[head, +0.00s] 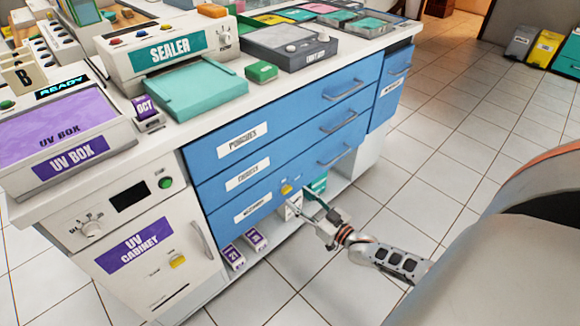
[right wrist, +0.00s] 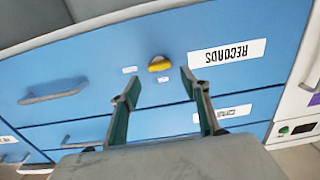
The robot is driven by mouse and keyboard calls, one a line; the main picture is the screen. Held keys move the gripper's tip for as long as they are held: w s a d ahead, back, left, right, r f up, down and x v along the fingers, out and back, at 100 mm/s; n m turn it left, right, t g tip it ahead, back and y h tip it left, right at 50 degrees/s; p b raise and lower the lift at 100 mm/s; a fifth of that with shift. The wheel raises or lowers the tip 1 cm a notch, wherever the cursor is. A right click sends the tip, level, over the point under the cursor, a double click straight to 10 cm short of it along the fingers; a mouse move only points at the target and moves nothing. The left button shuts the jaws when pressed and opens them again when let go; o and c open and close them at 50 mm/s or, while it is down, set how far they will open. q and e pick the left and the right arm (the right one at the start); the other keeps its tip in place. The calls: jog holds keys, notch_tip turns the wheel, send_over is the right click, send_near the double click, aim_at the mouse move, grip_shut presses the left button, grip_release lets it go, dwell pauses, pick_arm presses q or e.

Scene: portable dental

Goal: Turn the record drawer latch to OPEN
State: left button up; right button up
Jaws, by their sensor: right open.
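The record drawer (head: 270,204) is the lowest blue drawer of the cabinet. Its yellow latch (head: 287,189) is a small knob on the drawer front. In the right wrist view, which is upside down, the latch (right wrist: 159,65) shows beside the RECORDS label (right wrist: 228,55), with small white marks around it too small to read. My right gripper (head: 313,206) is open and empty, just in front of the drawer. In the right wrist view its fingers (right wrist: 157,86) point at the latch, which appears between and beyond the tips; I see no contact. My left gripper is out of view.
The white UV cabinet (head: 140,245) stands to the left. The tiled floor (head: 430,170) to the right is clear.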

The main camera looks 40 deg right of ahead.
aim_at(289, 191)
jog(key=w, duration=0.3)
jog(key=shift+w+a+f+b, duration=0.1)
jog(key=shift+a+f+b, duration=0.05)
jog(key=shift+f+b, duration=0.15)
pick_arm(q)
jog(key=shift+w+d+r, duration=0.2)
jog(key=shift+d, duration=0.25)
pick_arm(e)
jog(key=shift+w+r, duration=0.15)
jog(key=shift+w, duration=0.25)
jog(key=shift+c, duration=0.4)
jog(key=c, duration=1)
jog(key=shift+c, duration=0.2)
